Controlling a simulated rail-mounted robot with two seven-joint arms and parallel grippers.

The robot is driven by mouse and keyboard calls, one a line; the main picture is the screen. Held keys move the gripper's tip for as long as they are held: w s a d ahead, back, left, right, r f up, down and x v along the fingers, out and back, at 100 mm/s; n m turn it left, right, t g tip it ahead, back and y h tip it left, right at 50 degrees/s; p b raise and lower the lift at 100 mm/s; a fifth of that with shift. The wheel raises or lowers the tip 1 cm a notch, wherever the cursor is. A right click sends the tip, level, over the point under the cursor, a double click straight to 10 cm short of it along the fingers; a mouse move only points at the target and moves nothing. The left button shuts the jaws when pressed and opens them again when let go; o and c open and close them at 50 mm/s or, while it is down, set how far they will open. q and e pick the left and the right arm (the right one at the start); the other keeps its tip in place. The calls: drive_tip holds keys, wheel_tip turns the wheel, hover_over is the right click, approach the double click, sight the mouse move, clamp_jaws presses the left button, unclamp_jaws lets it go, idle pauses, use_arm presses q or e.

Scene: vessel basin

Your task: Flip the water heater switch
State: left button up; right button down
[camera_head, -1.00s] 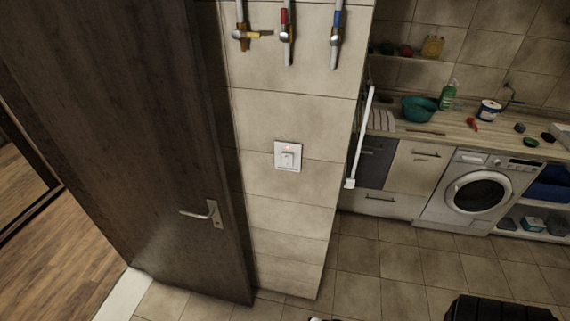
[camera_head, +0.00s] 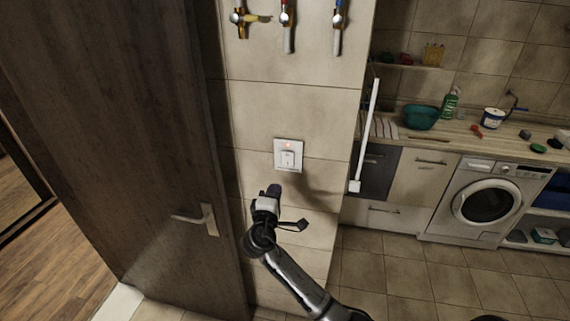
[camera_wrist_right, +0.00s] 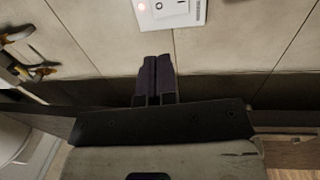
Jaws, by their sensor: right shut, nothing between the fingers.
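The water heater switch (camera_head: 288,156) is a white square plate on the tiled wall with a rocker in its middle and a small red light lit above the rocker. It also shows at the top edge of the right wrist view (camera_wrist_right: 172,12), partly cut off. My right gripper (camera_head: 274,190) is just below the switch plate in the head view, its fingers pointing up towards it. In the right wrist view its dark fingers (camera_wrist_right: 154,80) are together and empty, apart from the plate in the picture. My left gripper is not in view.
A dark door (camera_head: 120,130) with a handle (camera_head: 195,219) stands left of the wall. Pipes with valves (camera_head: 287,20) hang above the switch. To the right are a white bar (camera_head: 366,130), a counter (camera_head: 460,137) and a washing machine (camera_head: 487,202). Floor tiles between are clear.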

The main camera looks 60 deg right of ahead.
drive_tip(key=p, duration=0.4)
approach(287, 155)
drive_tip(key=x, duration=0.5)
drive_tip(key=shift+w+d+r, duration=0.15)
drive_tip(key=shift+w+d, duration=0.05)
drive_tip(key=shift+d, duration=0.1)
drive_tip(key=shift+w+d, duration=0.2)
drive_tip(key=shift+d, duration=0.4)
drive_tip(key=shift+w+d+p, duration=0.1)
drive_tip(key=shift+d+p, duration=0.15)
drive_tip(key=shift+p, duration=0.05)
